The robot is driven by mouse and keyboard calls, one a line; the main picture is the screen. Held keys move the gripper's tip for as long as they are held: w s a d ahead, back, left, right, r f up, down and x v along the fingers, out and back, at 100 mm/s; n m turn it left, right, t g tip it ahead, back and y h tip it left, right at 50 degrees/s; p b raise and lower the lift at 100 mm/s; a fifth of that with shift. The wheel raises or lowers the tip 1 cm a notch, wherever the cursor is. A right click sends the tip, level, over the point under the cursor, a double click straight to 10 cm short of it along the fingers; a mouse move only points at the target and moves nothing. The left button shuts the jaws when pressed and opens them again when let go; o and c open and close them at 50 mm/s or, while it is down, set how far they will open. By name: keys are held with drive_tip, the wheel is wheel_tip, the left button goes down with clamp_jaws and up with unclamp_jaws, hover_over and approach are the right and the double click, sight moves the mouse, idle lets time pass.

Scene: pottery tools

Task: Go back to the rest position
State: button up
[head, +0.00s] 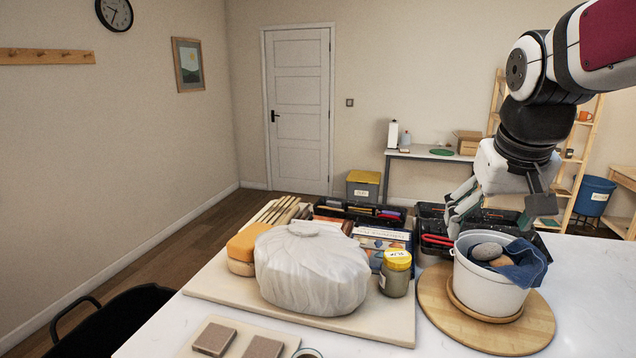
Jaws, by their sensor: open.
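My gripper (492,214) hangs at the right of the head view, fingers spread and pointing down. It is open, and I see nothing between its fingers. It is just above and behind a white bucket (486,290); I cannot tell the exact gap. The bucket holds rounded stones (487,251) and a blue cloth (524,263). It stands on a round wooden board (440,310).
Black tool trays (362,212) lie behind. The white table (590,285) is clear at the right.

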drive_tip(key=s+a+f, duration=0.2)
drive_tip(key=s+a, duration=0.1)
drive_tip(key=s, duration=0.6)
drive_tip(key=s+a+f+n+y, duration=0.1)
drive_tip(key=s+a+f, duration=0.2)
drive_tip(key=s, duration=0.6)
drive_tip(key=shift+a+f+t+y, duration=0.2)
drive_tip(key=shift+a+t+y, duration=0.1)
idle(0.3)
